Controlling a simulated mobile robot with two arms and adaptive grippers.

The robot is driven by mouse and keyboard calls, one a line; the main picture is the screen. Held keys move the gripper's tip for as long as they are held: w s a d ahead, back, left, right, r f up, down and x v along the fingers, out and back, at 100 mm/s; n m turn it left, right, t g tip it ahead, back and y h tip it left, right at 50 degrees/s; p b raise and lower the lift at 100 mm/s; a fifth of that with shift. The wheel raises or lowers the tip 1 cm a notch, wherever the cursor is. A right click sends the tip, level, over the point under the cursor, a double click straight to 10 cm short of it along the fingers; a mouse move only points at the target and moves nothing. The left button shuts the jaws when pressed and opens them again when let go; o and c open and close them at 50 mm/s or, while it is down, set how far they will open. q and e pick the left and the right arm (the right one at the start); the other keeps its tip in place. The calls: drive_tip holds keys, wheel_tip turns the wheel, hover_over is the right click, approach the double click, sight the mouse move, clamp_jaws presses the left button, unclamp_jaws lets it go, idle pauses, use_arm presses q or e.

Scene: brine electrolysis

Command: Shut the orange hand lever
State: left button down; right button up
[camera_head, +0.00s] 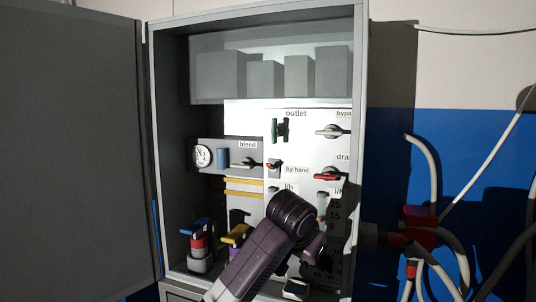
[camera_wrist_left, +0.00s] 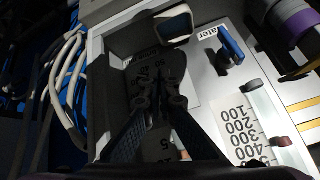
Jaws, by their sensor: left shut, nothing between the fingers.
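A small lever with an orange-red tip (camera_head: 273,168) sits on the cabinet's panel in the head view, left of the "by hand" label (camera_head: 297,170). It is small there, and its exact position is hard to tell. I cannot pick it out in the left wrist view. My left arm rises from the bottom of the head view, and its wrist is below this lever, apart from it. My left gripper (camera_wrist_left: 152,88) is shut and empty in the left wrist view, its fingers over a dark part of the panel with number marks. My right gripper is not in view.
A red lever (camera_head: 328,177) is under the "drain" label, with a grey lever (camera_head: 332,131) above it. A green handle (camera_head: 279,129) is at "outlet". A blue handle (camera_wrist_left: 231,45) stands beside the fingers. The cabinet door (camera_head: 70,150) is open at left; pipes (camera_head: 430,180) hang at right.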

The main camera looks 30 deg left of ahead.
use_arm(q)
drive_tip(key=a+r+n+t, duration=0.1)
drive_tip(key=a+r, duration=0.2)
drive_tip(key=r, duration=0.6)
drive_tip(key=a+r+n, duration=0.1)
drive_tip(key=a+r, duration=0.2)
drive_tip(key=r, duration=0.5)
drive_tip(key=n+t, duration=0.1)
drive_tip(key=n, duration=0.1)
approach(267, 166)
wheel_tip(267, 166, up, 3)
drive_tip(key=shift+d+r+y, duration=0.1)
drive_tip(key=shift+d+y, duration=0.2)
drive_tip(key=shift+d, duration=0.1)
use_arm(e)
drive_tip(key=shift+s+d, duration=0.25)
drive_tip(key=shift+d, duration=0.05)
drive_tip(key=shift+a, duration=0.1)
use_arm(q)
drive_tip(key=shift+w, duration=0.1)
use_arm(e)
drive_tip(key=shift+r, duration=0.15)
